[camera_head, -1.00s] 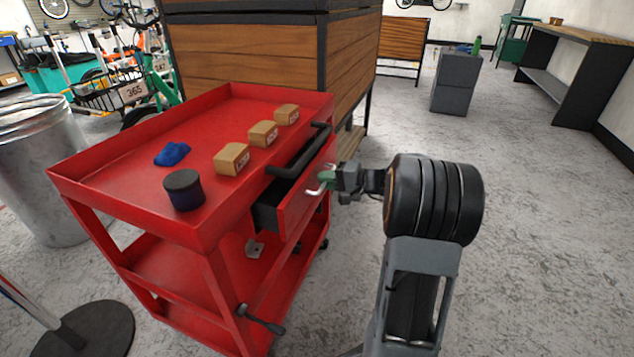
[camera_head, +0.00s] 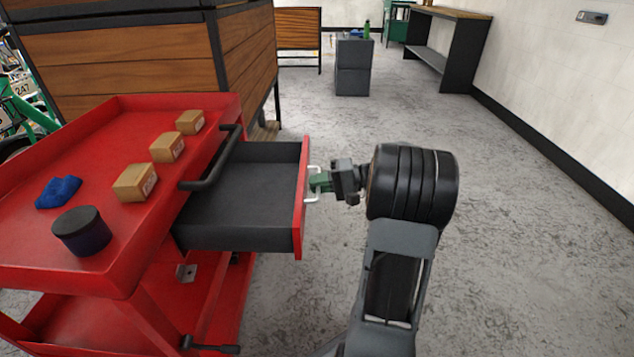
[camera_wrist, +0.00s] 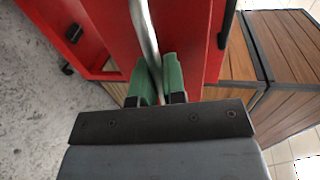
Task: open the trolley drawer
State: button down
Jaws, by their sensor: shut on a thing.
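The red trolley (camera_head: 120,115) stands at the left in the head view. Its drawer (camera_head: 250,190) is pulled well out to the right, and its dark inside shows empty. The drawer's red front (camera_head: 301,200) carries a pale metal handle (camera_head: 312,185). My gripper (camera_head: 318,182) is at the handle, with its green fingers shut on it. In the wrist view the handle (camera_wrist: 146,40) runs down between the two green fingers of my gripper (camera_wrist: 158,82), in front of the red drawer front (camera_wrist: 190,35).
Several small cardboard boxes (camera_head: 135,183), a blue cloth (camera_head: 58,192) and a dark round tub (camera_head: 82,232) are on the trolley top. A wooden crate (camera_head: 120,50) stands behind. The floor to the right is clear.

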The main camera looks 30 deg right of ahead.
jog(key=c, duration=1.2)
grip_release()
jog(key=p+v, duration=0.4)
jog(key=v, duration=0.9)
jog(key=shift+s+d+r, duration=0.1)
jog(key=shift+s+d, duration=0.1)
jog(key=shift+d, duration=0.1)
